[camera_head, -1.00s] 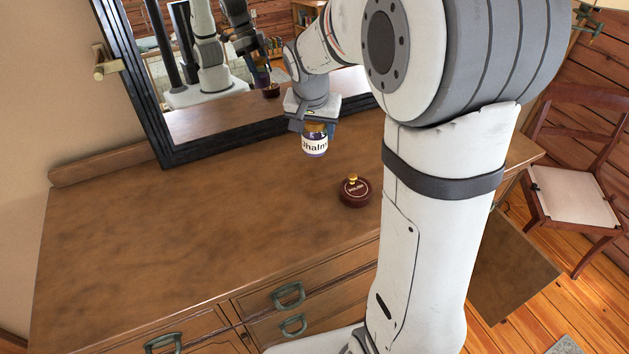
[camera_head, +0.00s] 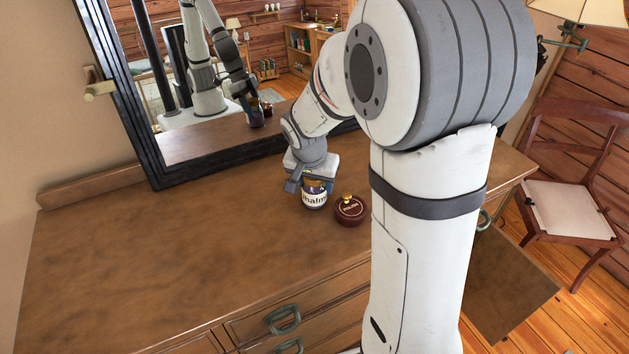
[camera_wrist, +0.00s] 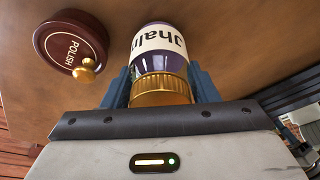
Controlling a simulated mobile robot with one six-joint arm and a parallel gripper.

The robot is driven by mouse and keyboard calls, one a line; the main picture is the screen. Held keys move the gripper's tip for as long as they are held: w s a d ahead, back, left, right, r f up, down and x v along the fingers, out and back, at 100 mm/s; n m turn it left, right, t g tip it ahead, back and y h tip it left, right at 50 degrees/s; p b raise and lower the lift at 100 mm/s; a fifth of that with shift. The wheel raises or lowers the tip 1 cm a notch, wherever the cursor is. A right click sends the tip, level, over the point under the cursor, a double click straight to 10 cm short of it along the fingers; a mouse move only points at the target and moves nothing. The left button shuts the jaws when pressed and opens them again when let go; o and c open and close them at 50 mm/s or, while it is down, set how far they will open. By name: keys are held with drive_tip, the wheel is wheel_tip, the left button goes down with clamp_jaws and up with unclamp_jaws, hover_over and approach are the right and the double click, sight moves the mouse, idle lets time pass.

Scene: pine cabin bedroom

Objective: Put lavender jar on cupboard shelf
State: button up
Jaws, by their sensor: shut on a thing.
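A purple jar (camera_head: 314,197) with a gold lid and a white label, partly readable as "halm", is upright over the brown dresser top. My gripper (camera_head: 314,182) is shut on it from above, around its lid end. In the wrist view the jar (camera_wrist: 160,52) sits between the blue fingers of my gripper (camera_wrist: 161,82). The jar's base is at or just above the wood; I cannot tell whether it touches. A shelf unit (camera_head: 299,52) shows only as a reflection in the mirror; I cannot tell whether it is the cupboard.
A dark red polish tin (camera_head: 351,212) with a gold knob stands close to the right of the jar. A black-framed mirror (camera_head: 150,150) stands behind. The dresser top (camera_head: 150,250) is clear on the left. A chair (camera_head: 570,200) stands on the floor at the right.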

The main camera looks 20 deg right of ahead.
drive_tip(key=shift+f, duration=0.2)
drive_tip(key=o, duration=1.1)
drive_tip(key=shift+r, duration=0.1)
